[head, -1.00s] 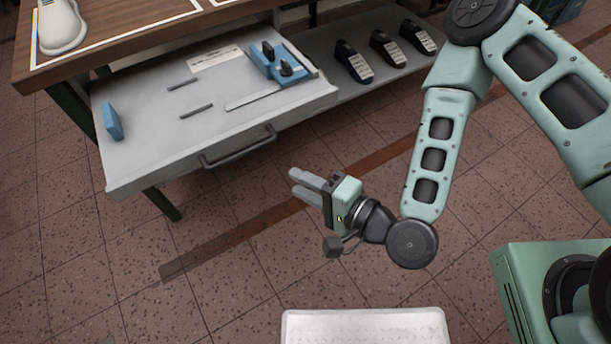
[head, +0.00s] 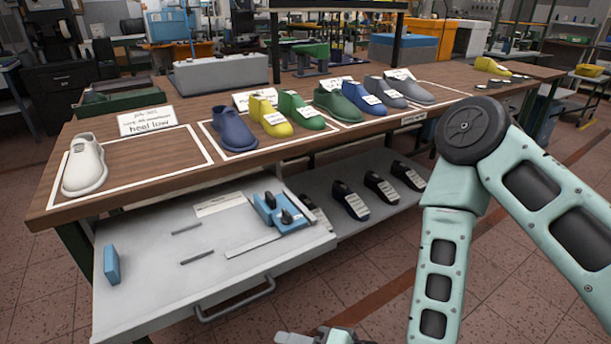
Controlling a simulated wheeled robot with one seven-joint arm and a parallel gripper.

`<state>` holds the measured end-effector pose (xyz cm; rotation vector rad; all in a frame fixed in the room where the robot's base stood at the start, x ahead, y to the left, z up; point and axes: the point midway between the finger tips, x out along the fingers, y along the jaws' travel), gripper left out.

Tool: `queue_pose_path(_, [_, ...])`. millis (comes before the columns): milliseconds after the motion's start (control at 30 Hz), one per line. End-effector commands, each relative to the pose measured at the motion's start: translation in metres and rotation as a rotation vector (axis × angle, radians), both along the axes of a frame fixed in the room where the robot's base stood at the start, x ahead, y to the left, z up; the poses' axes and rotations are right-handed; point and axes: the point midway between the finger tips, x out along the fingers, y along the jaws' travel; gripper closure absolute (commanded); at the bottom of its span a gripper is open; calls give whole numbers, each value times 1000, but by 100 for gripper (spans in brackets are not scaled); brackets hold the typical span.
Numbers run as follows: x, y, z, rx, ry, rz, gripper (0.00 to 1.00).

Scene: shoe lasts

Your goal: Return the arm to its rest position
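My arm (head: 443,258) reaches in from the right and bends down in front of the bench. My gripper (head: 285,338) shows only in part at the bottom edge of the head view. Its fingers are cut off by the frame, so its opening and anything between the fingers are hidden. It is in front of the open drawer (head: 150,300), near the drawer's handle (head: 235,300).
A wooden bench (head: 130,185) carries a white last (head: 85,165) and several coloured lasts, including a yellow one (head: 270,118). The pulled-out drawer holds a blue tool (head: 280,213) and a blue block (head: 111,264). Dark lasts (head: 350,200) stand on a lower shelf.

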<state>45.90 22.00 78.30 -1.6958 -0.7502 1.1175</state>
Motion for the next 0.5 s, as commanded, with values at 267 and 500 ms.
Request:
queue_pose_path(267, [6,-8,19,-338,-138,259,66])
queue_pose_path(500, [11,-34,44,-617,-205,427,66])
